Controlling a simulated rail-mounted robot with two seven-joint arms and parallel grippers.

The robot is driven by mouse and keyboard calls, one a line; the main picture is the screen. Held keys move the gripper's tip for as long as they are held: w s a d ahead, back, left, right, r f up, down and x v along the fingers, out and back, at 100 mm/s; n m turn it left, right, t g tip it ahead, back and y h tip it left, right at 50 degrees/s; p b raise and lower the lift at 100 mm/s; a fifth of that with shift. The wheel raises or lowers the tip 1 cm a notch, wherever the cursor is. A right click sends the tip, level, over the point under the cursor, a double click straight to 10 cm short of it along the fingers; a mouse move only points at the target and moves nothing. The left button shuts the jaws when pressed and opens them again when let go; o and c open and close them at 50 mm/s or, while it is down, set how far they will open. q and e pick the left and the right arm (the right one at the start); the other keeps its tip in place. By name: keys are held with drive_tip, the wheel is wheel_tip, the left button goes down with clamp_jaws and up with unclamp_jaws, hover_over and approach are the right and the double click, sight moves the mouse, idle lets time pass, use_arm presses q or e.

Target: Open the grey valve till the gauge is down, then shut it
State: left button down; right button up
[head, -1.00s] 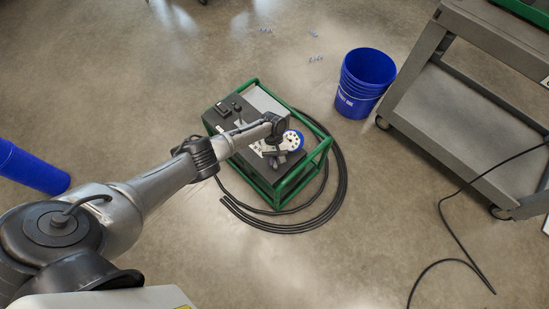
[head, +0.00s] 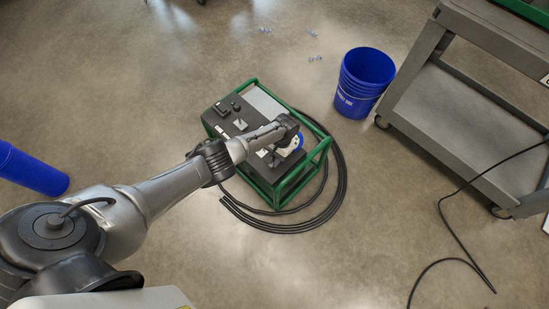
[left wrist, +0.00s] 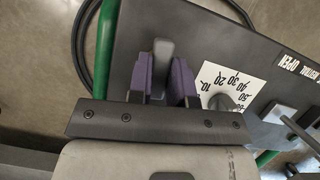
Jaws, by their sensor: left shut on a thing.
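My left gripper (left wrist: 162,80) is shut on a grey handle (left wrist: 162,52) that stands up between its purple finger pads; this looks like the grey valve. In the head view my left gripper (head: 287,128) is over the right part of a black panel in a green frame (head: 250,178). The blue-rimmed gauge (head: 299,143) is mostly hidden behind it, and I cannot read its needle. A white numbered card (left wrist: 232,82) with a grey knob (left wrist: 221,103) is just right of the fingers in the left wrist view. My right gripper is not in view.
Black hoses (head: 322,205) curl on the floor around the frame. A blue bucket (head: 365,82) and a grey trolley (head: 460,130) stand to the right.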

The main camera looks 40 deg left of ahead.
use_arm(q)
drive_tip(key=shift+m, duration=0.3)
idle(0.4)
drive_tip(key=c, duration=1)
unclamp_jaws()
drive_tip(key=shift+c, duration=0.2)
drive_tip(key=shift+w+r+p, duration=0.2)
drive_tip(key=shift+r+p, duration=0.1)
drive_tip(key=shift+r, duration=0.25)
drive_tip(key=p+v, duration=0.4)
drive_tip(key=v, duration=0.8)
drive_tip(key=shift+w+d+r+p, duration=0.15)
drive_tip(key=shift+r+p, duration=0.2)
